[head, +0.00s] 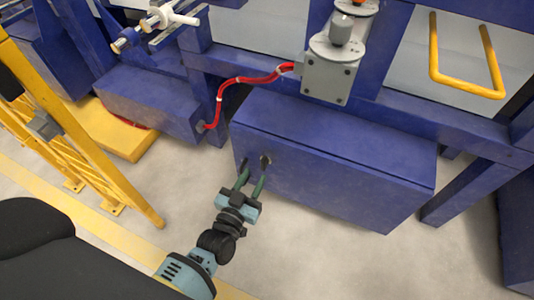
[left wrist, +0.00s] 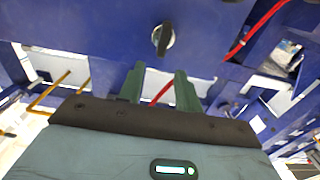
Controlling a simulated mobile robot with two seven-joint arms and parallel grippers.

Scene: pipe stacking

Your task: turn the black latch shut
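The black latch (left wrist: 163,38) is a small dark handle on a round silver base, set in the face of a blue box. In the left wrist view it stands nearly upright, slightly tilted, beyond the fingertips. In the head view the latch (head: 265,160) is a small dark spot on the front of the blue box (head: 335,175). My left gripper (head: 254,172) is open, its two green fingers apart and pointing at the box. In the left wrist view, the gripper (left wrist: 161,70) has nothing between its fingers. My right gripper is not in view.
A red cable (head: 222,88) runs to a grey box (head: 328,80) above the blue box. A yellow frame (head: 75,120) stands at the left, and a yellow handle (head: 465,88) is at the upper right. The floor (head: 330,255) in front of the box is clear.

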